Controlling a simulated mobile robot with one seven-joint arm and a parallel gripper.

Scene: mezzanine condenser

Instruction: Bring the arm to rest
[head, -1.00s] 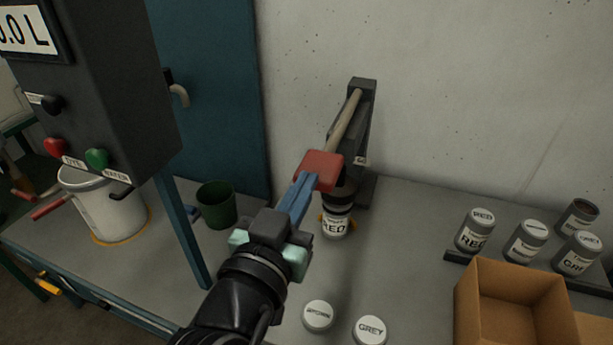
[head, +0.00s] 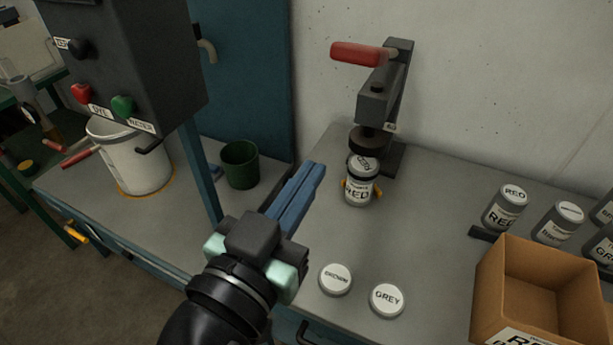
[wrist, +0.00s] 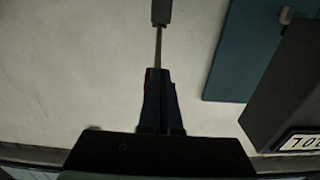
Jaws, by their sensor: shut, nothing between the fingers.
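My gripper (head: 304,188) is shut and empty, its blue fingers together above the grey bench in the head view. In the wrist view my gripper's fingers (wrist: 159,75) show closed against the pale wall. The lever press (head: 374,100) stands to the right of and behind my gripper, apart from it. Its red handle (head: 362,54) is raised, pointing left. Under the press head stands a jar labelled RED (head: 357,190) with a lid on top, between yellow holders.
A dispenser box (head: 130,60) with red and green knobs hangs at left, over a white bucket (head: 130,165). A green cup (head: 240,165) stands left of my gripper. BROWN (head: 335,279) and GREY (head: 387,300) lids, a cardboard box (head: 490,300) and several jars lie to the right.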

